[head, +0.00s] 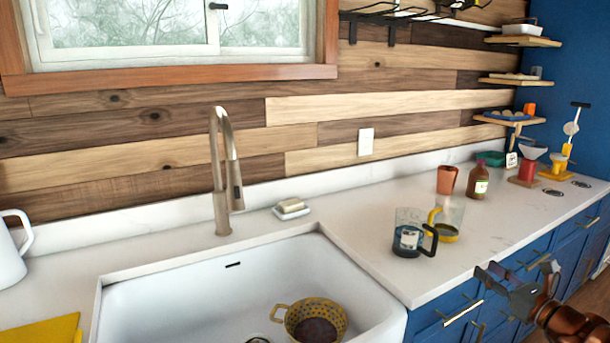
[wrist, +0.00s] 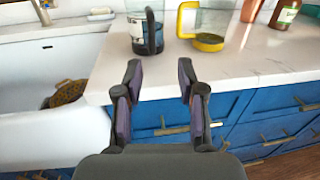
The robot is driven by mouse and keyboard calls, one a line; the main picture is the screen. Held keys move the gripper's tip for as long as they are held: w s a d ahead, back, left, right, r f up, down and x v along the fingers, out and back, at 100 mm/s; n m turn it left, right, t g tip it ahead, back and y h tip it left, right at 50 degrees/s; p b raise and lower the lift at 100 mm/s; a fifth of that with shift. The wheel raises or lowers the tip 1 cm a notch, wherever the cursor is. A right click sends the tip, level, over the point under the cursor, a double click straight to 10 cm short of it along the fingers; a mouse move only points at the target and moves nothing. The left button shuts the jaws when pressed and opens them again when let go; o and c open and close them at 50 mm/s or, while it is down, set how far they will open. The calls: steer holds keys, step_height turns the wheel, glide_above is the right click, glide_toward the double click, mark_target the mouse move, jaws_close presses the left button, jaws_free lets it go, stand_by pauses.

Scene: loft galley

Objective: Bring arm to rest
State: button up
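My gripper (head: 517,286) is at the lower right of the head view, in front of the blue cabinets beside the counter edge. In the wrist view my gripper (wrist: 160,80) has its two fingers spread wide apart, with nothing between them. The fingertips point toward the counter (wrist: 240,75), below a glass jug with a black handle and dark base (wrist: 137,32) and a yellow-based jug (wrist: 207,40). Neither jug is held.
The white sink (head: 180,285) holds a yellow colander (head: 327,311); a tall faucet (head: 220,170) stands behind it. On the counter are the black-handled jug (head: 408,236), a copper cup (head: 446,180) and a brown bottle (head: 479,180). Blue cabinet fronts with bar handles (head: 463,312) lie near my gripper.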

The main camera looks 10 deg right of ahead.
steer(key=w+a+r+n+g+y+p, duration=0.1)
steer(key=a+n+g+y, duration=0.4)
steer(key=a, duration=0.8)
steer(key=a+r+n+g+y, duration=0.1)
steer(key=a+n+g+y, duration=0.2)
steer(key=a+n, duration=0.75)
steer(key=s+a+f+n+g+p, duration=0.1)
steer(key=s+a+n+g, duration=0.2)
steer(key=s+a, duration=0.35)
steer(key=s+a+f+n+g, duration=0.1)
steer(key=s+a+n+g, duration=0.2)
steer(key=a, duration=0.7)
steer(key=s+a+f+n+g+h+p, duration=0.1)
steer(key=s+a+f+n+g+h, duration=0.2)
steer(key=s, duration=0.6)
steer(key=s+d+r+n+g+h+p, duration=0.1)
steer(key=s+d+n+g+h, duration=0.1)
steer(key=s+d+n+h, duration=0.5)
steer(key=s+n, duration=0.2)
steer(key=s, duration=0.1)
steer(key=shift+d+r+g+h+p, duration=0.2)
steer(key=shift+d+g+h+p, duration=0.1)
